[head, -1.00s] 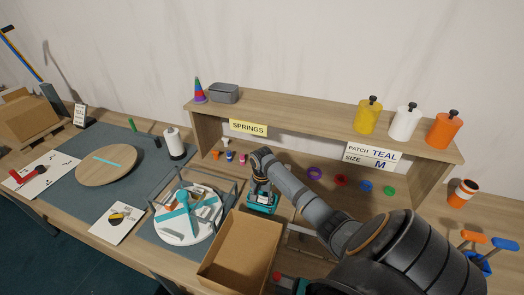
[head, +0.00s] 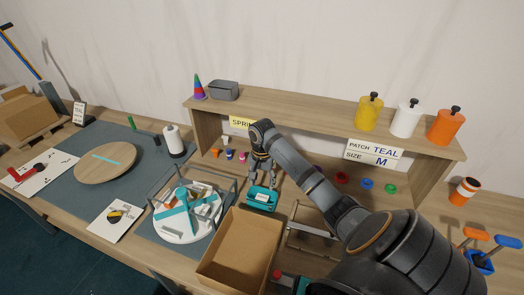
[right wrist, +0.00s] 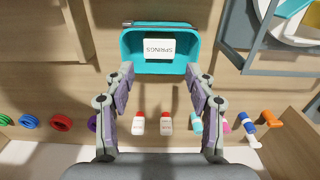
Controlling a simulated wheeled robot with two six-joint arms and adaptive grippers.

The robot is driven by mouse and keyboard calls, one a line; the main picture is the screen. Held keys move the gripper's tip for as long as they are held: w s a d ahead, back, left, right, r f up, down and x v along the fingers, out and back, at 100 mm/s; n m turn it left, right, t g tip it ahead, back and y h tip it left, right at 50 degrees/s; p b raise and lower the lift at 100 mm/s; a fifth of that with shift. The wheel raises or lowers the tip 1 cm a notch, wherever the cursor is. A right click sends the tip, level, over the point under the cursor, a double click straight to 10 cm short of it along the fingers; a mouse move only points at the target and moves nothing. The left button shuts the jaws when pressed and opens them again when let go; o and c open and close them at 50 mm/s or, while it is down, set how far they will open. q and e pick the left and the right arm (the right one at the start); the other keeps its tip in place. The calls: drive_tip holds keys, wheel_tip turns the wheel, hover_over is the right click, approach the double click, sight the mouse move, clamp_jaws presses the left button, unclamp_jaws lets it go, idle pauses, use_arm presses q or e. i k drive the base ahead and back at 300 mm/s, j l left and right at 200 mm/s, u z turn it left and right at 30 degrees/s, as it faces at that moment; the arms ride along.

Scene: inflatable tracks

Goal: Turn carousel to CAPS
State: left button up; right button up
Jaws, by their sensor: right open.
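The carousel (head: 172,236) is a round white disc with teal dividers, inside a grey frame left of the cardboard box in the head view. Its edge also shows at the top right of the right wrist view (right wrist: 303,38). I cannot read CAPS on it. My right gripper (head: 262,182) is open and empty, pointing down above a teal bin (head: 262,199), to the right of the carousel. In the right wrist view the open fingers (right wrist: 160,73) are apart, with the bin (right wrist: 160,66) labelled SPRINGS beyond their tips. My left gripper is not in view.
An open cardboard box (head: 218,279) stands right of the carousel. A wooden shelf (head: 300,107) runs behind, with small bottles (right wrist: 138,123) and coloured rings (right wrist: 62,123) beneath it. A wooden disc (head: 105,168) lies on the mat at left.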

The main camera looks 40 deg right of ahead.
sight(175, 225)
drive_tip(key=k+j, duration=0.55)
drive_tip(key=j, duration=0.2)
drive_tip(key=k+j, duration=0.6)
drive_tip(key=j, duration=0.1)
